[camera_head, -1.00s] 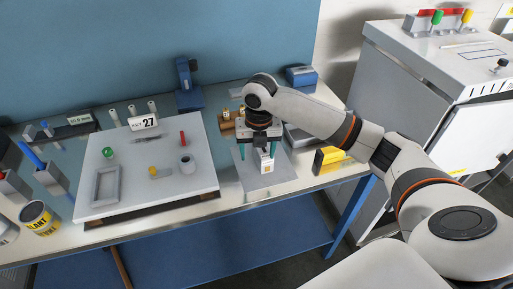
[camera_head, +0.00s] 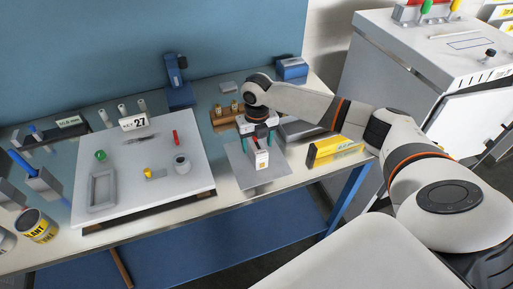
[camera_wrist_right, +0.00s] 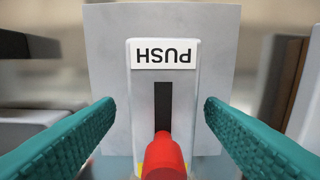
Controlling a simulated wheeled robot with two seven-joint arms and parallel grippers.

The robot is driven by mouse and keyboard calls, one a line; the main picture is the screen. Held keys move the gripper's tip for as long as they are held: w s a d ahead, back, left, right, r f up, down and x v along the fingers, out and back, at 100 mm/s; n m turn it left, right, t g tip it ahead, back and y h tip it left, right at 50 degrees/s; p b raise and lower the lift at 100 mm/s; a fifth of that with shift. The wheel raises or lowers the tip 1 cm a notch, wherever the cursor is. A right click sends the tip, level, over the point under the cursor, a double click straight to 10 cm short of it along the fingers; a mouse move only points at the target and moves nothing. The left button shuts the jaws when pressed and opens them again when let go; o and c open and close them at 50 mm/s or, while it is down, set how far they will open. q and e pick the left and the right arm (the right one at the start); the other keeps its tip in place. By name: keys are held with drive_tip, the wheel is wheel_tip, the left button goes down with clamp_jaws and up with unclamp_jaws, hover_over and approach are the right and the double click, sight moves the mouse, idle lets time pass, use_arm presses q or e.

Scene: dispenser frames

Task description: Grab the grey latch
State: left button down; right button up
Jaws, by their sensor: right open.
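My right gripper (camera_head: 259,143) is open over a small white box (camera_head: 262,158) on a grey plate (camera_head: 240,168), on the right part of the bench. In the right wrist view its two teal fingers (camera_wrist_right: 159,103) are spread to either side of this box. The box has a PUSH label (camera_wrist_right: 165,54), a dark slot (camera_wrist_right: 163,98) and a red knob (camera_wrist_right: 164,157) near the bottom of that view. I cannot pick out a part that is clearly the grey latch. My left gripper is not in view.
A white board (camera_head: 130,190) with several small parts stands to the left. A yellow box (camera_head: 334,150) lies right of the plate. A blue stand (camera_head: 178,88) and small wooden block (camera_head: 222,116) are behind. A white cabinet (camera_head: 410,55) stands at the right.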

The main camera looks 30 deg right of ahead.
sight(257, 143)
drive_tip(key=shift+f, duration=1.55)
drive_tip(key=shift+c, duration=0.5)
drive_tip(key=c, duration=1.2)
drive_tip(key=shift+o, duration=0.2)
drive_tip(key=shift+r, duration=0.1)
drive_tip(key=shift+r, duration=0.1)
